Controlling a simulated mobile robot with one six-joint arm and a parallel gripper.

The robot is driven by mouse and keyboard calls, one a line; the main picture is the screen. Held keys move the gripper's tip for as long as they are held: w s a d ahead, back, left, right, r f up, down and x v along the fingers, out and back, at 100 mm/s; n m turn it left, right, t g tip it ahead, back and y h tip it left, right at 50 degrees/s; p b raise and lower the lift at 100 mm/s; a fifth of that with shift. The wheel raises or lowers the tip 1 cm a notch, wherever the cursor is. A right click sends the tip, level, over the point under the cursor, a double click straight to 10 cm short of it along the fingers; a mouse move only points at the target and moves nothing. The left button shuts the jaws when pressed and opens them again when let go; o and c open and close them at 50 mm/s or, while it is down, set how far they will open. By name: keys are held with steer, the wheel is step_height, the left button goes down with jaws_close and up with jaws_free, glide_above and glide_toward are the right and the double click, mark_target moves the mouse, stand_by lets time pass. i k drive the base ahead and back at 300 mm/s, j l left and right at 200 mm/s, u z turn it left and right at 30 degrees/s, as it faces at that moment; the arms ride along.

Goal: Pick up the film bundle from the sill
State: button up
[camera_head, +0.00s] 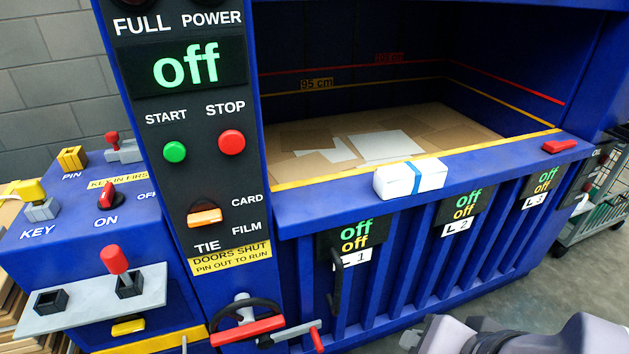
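The film bundle (396,182) is a white, block-shaped pack with a blue band around its middle. It lies on the blue sill (330,197) at the front of the baler's open chamber, near the middle of the picture. Nothing is touching it from above. Grey links of my arm show at the bottom right edge, below and apart from the bundle. My gripper itself does not show in this view.
Flat cardboard (450,125) and white sheets (380,146) lie inside the chamber. A red block (559,146) sits at the sill's right end. The control column (190,120) stands left of the opening. A wire cart (600,200) stands at far right.

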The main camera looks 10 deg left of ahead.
mark_target(408, 178)
steer(key=i+l+z, duration=0.1)
steer(key=i, duration=0.55)
steer(key=i+l, duration=0.1)
steer(key=i, duration=0.5)
steer(key=l+z, duration=0.05)
